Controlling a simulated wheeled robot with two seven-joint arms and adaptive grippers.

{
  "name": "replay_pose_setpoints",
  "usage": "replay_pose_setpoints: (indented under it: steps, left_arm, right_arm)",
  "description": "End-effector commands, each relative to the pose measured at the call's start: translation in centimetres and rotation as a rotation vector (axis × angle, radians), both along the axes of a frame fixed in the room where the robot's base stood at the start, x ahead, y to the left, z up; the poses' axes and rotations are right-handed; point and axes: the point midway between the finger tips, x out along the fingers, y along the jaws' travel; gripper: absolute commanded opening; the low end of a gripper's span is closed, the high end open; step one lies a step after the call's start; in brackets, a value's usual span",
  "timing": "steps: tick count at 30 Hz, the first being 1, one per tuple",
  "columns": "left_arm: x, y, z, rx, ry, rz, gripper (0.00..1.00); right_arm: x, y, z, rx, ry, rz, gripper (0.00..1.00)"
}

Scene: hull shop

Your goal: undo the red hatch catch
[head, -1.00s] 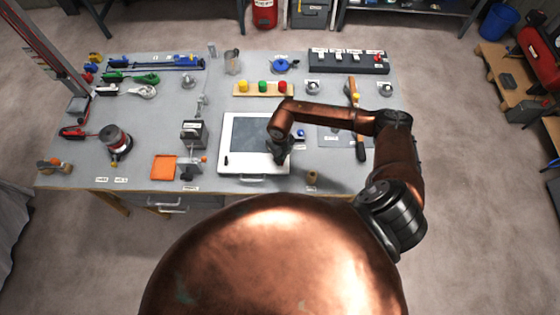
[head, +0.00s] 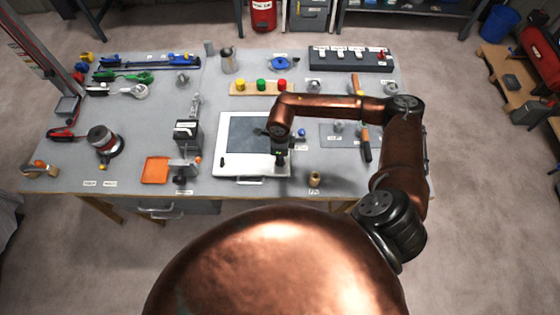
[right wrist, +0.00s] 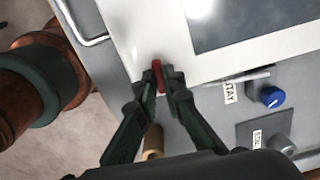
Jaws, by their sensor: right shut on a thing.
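The hatch (head: 232,168) is a white frame with a dark pane, lying flat on the grey bench in the head view. It also shows in the right wrist view (right wrist: 150,35). The red catch (right wrist: 157,72) is at the hatch's edge in the right wrist view, between my fingertips. My right gripper (head: 280,160) is over the hatch's near right corner in the head view. In the right wrist view my right gripper (right wrist: 165,80) is shut on the red catch, which the fingers partly hide. My left gripper is not in view.
A blue knob (head: 301,132) and a wooden peg (head: 314,179) stand right of the hatch. A metal handle (head: 249,181) is at its front edge. A black clamp-like fixture (head: 187,133) and an orange tray (head: 156,170) are on the left. Colored buttons (head: 261,85) stand behind.

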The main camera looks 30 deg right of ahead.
Motion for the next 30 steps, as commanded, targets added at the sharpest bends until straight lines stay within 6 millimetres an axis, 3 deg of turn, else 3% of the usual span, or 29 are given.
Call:
replay_pose_setpoints:
  steps: [21, 22, 30]
  left_arm:
    - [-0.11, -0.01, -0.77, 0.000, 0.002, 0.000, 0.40]
    - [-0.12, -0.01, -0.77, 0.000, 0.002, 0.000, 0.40]
    - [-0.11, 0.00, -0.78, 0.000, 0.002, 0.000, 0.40]
  right_arm:
    - [0.07, -0.01, 0.11, 0.000, -0.001, 0.078, 0.00]
    - [0.07, -0.02, 0.11, 0.000, -0.002, 0.078, 0.09]
    - [0.03, -0.01, 0.06, 0.000, -0.001, 0.077, 0.26]
